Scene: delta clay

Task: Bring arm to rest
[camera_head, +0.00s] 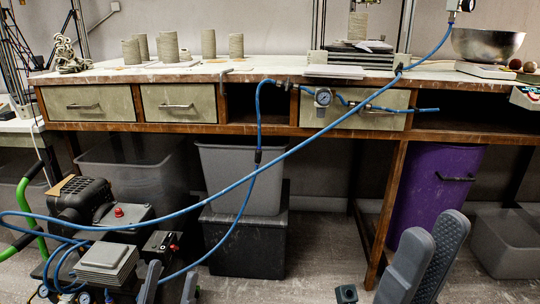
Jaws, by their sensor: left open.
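My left gripper (171,279) shows at the bottom edge, left of the middle. My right gripper (436,228) shows at the lower right as two large grey fingers pointing up. They stand close together at a slant, in front of the purple bin. Whether they touch is unclear, and no object shows between them. Most of both arms is out of the picture.
A long wooden workbench (262,131) with drawers and clay pieces spans the view. A blue hose (300,146) hangs in front of it. A compressor (90,205) stands lower left. Grey bins (240,180) and a purple bin (432,180) are underneath. Floor (310,250) shows between the grippers.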

